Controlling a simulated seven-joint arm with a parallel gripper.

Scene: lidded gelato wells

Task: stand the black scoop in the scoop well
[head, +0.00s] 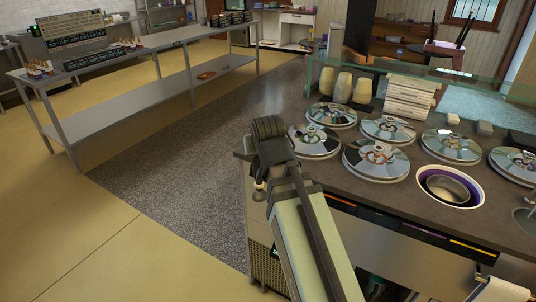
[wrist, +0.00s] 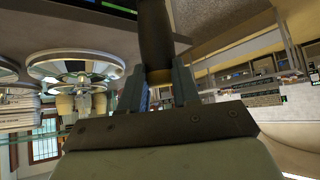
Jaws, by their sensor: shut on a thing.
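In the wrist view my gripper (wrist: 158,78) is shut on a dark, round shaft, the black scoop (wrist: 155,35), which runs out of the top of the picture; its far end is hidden. In the head view my dark wrist is at the counter's left front corner, left of the lidded wells, and the fingers and scoop cannot be made out clearly. An open round well with a purple-and-white rim (head: 425,186) and a metal bowl inside is in the counter at right. A small metal basin (head: 522,221) is cut off at the right edge. I cannot tell which is the scoop well.
Several round, shiny lids with knobs cover wells, one (head: 376,160) nearest my arm. Behind them stand upturned cups (head: 344,86), a pale stack (head: 409,97) and a glass guard (head: 430,72). The floor (head: 110,210) left of the counter is clear.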

